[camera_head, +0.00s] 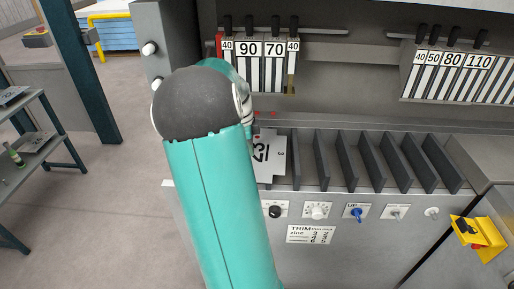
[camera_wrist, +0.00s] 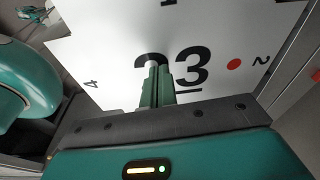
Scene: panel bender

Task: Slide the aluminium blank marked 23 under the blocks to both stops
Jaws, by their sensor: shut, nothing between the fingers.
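The aluminium blank (camera_head: 270,158) lies on the machine's bed, below the hanging blocks. It is partly hidden by my teal arm in the head view. In the wrist view the blank (camera_wrist: 205,40) fills much of the picture and bears a large 23, a red dot and small figures. My gripper (camera_wrist: 157,72) is shut and empty, its fingertips over the digit 2; whether they touch the sheet I cannot tell. My arm hides the gripper in the head view. The blocks marked 40, 90, 70 and 40 (camera_head: 260,60) hang above and behind the blank.
Two small red marks (camera_head: 265,114) show on the bed behind the blank. Dark upright ribs (camera_head: 375,160) stand to the right. More blocks (camera_head: 453,70) hang at far right. A control panel with knobs (camera_head: 317,211) runs along the front. A shelf rack (camera_head: 35,145) stands left.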

